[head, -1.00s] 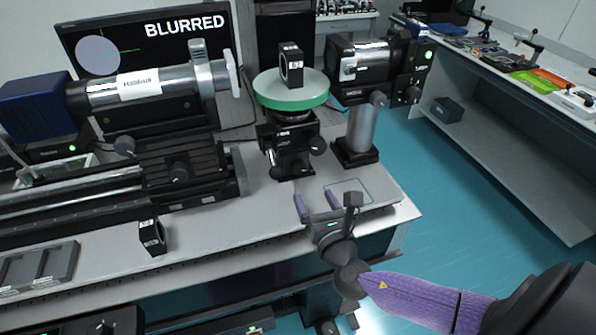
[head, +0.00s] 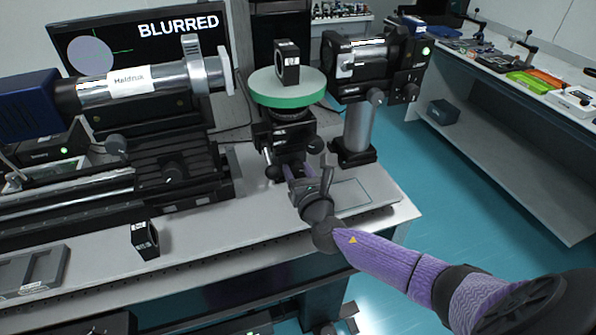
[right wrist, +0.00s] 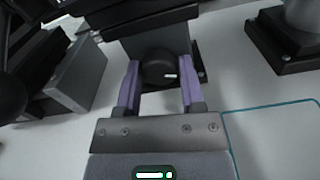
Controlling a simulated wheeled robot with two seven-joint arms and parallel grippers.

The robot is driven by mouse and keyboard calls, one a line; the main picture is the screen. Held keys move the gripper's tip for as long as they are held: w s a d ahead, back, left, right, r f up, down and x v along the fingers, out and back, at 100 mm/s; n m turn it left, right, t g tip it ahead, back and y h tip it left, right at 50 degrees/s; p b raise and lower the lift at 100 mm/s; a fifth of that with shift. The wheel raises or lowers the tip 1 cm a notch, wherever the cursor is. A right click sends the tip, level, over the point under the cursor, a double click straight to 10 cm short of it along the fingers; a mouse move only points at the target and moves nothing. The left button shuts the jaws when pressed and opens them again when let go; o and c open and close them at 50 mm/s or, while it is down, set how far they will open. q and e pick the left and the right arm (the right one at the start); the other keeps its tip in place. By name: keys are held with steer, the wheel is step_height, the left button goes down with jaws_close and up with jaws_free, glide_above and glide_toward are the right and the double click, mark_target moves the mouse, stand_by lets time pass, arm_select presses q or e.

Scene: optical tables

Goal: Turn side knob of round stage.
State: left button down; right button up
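The round stage (head: 287,97) has a green-rimmed, pale top with a black block bearing a square plate (head: 287,62) on it. My right gripper (head: 297,170) is at the front of this base. In the right wrist view, a round dark knob (right wrist: 158,68) with a white mark lies between the purple fingertips of the right gripper (right wrist: 160,85). The fingers look apart, one close on each side; contact is unclear. My left gripper is not in view.
A long lens tube (head: 135,82) on a rail stands left of the stage. A black-and-silver instrument on a post (head: 360,130) stands close at the right. A small black block (head: 145,239) lies on the table front. The monitor (head: 140,40) reads BLURRED.

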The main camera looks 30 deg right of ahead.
jaws_close()
steer(key=shift+f+m, duration=0.1)
steer(key=shift+m, duration=0.2)
steer(key=shift+m+b, duration=0.6)
steer(key=shift+m, duration=0.4)
steer(key=m+b, duration=0.1)
steer(key=m, duration=0.2)
steer(key=shift+m, duration=0.3)
steer(key=m+b, duration=0.1)
steer(key=m, duration=0.2)
steer(key=shift+m+b, duration=0.3)
steer(key=shift+m, duration=0.9)
